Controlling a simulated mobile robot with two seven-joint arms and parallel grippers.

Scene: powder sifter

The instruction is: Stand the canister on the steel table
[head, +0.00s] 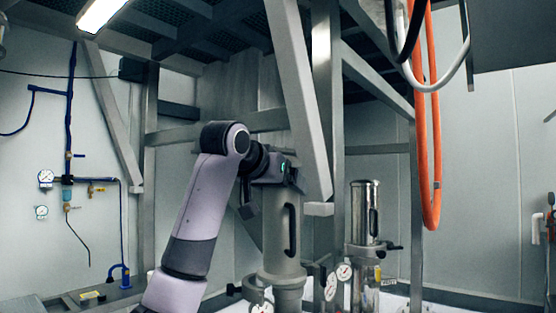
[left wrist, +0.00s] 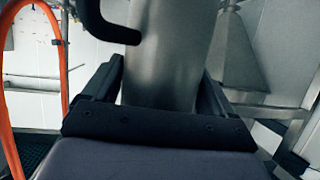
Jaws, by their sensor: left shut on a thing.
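A grey metal canister (head: 270,235) with a dark handle stands upright in the middle of the head view. My left gripper (head: 275,172) is at its upper end. In the left wrist view the gripper's two fingers are on either side of the canister (left wrist: 165,60), and the dark handle (left wrist: 112,25) shows at the upper left. The gripper is shut on the canister. Below it in the head view is a wider flanged grey body; I cannot tell whether the canister touches it. My right gripper is not in view. I cannot make out the steel table for certain.
A shiny steel cylinder (head: 364,210) with a dark handle stands to the right, above a clamp. Pressure gauges (head: 344,272) sit low between the two. Steel frame posts (head: 328,120) rise close behind my gripper. An orange hose (head: 430,130) hangs at the right.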

